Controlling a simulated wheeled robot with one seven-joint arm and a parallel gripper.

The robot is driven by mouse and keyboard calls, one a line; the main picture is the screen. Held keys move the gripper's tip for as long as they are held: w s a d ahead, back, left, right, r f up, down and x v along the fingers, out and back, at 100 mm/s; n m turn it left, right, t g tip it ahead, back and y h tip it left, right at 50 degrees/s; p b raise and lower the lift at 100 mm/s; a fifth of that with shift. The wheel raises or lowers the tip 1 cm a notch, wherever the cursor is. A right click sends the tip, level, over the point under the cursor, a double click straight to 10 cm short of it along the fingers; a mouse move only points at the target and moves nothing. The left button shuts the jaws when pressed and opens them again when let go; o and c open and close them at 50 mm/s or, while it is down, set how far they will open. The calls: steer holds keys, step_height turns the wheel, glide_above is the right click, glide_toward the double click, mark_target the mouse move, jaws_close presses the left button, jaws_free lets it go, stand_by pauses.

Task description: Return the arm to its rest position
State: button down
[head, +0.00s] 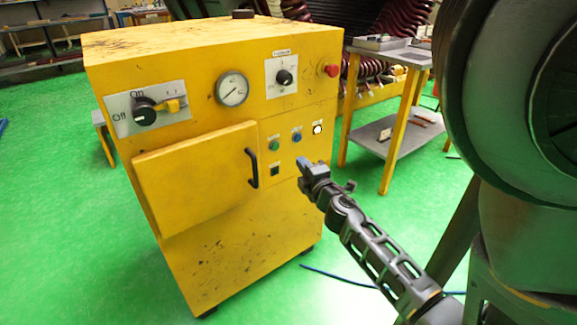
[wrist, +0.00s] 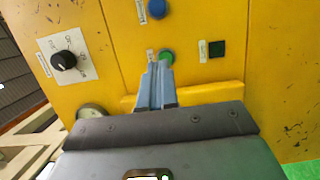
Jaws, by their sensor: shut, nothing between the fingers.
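My gripper (head: 306,165) is in front of the right part of the yellow machine's front panel in the head view. In the wrist view, its blue-grey fingers (wrist: 155,86) are together with nothing between them. The fingertips overlap the lower edge of a green button (wrist: 166,57) in that picture; I cannot tell whether they touch it. My arm extends from the lower right of the head view up to the machine.
The yellow machine (head: 215,255) has a closed door with a black handle (head: 251,168), a gauge (head: 232,88), knobs and a red button (head: 332,70). A shelf table (head: 385,143) stands behind at right. Green floor (head: 60,200) is clear at left. A dark cable (head: 335,276) lies on the floor.

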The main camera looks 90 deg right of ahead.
steer(key=shift+s+a, duration=0.1)
steer(key=shift+s, duration=1.2)
